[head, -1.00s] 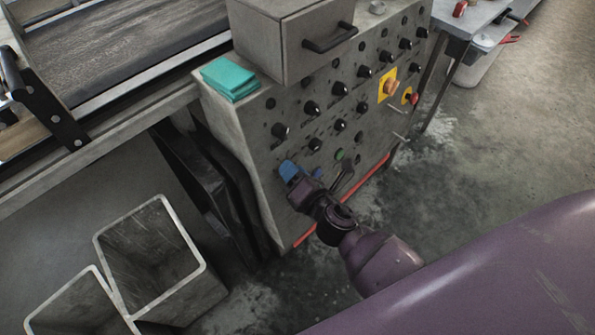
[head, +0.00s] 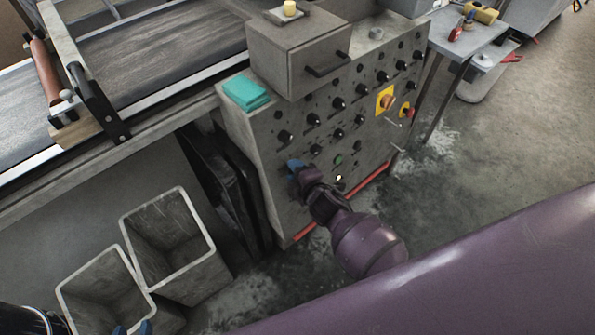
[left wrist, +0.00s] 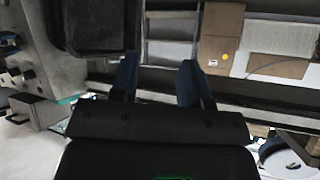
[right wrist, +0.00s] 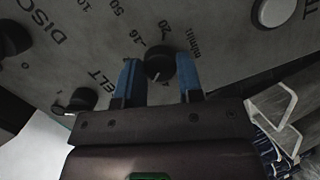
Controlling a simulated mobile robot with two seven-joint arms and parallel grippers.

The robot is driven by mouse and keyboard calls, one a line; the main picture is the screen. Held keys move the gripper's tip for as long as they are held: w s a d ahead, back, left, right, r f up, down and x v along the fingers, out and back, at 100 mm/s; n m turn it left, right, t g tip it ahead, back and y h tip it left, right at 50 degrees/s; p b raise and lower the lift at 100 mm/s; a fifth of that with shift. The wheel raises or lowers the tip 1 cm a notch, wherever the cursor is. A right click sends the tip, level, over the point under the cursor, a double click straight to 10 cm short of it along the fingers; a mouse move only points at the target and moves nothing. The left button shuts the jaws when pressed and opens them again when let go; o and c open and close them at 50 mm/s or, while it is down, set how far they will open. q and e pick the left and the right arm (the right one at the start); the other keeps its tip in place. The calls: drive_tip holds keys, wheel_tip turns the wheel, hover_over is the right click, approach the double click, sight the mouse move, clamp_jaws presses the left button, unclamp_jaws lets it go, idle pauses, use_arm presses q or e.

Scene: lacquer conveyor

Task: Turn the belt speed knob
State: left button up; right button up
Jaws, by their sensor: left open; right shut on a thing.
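The belt speed knob (right wrist: 158,64) is a round black knob on the grey panel, ringed by printed numbers. In the right wrist view it sits between the two blue fingers of my right gripper (right wrist: 157,82), which is shut on it. A white mark shows on the knob's lower edge. In the head view my right gripper (head: 296,169) is at the lower left of the control panel (head: 300,205) and hides the knob. My left gripper (head: 132,329) is open and empty at the bottom left of the head view; its spread blue fingers show in the left wrist view (left wrist: 158,80).
Several other black knobs (head: 313,120) and a yellow-backed switch (head: 387,101) fill the panel. Another knob (right wrist: 83,99) is close to my right fingers. A teal cloth (head: 246,92) lies on the ledge. Two grey bins (head: 203,268) stand below the conveyor (head: 170,60).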

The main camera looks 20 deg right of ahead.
drive_tip(key=shift+m+p, duration=0.45)
drive_tip(key=shift+m, duration=0.25)
drive_tip(key=shift+y, duration=0.3)
drive_tip(key=o, duration=0.9)
drive_tip(key=p+v, duration=0.2)
drive_tip(key=v, duration=0.8)
drive_tip(key=shift+s+r, duration=0.25)
drive_tip(key=shift+s, duration=0.1)
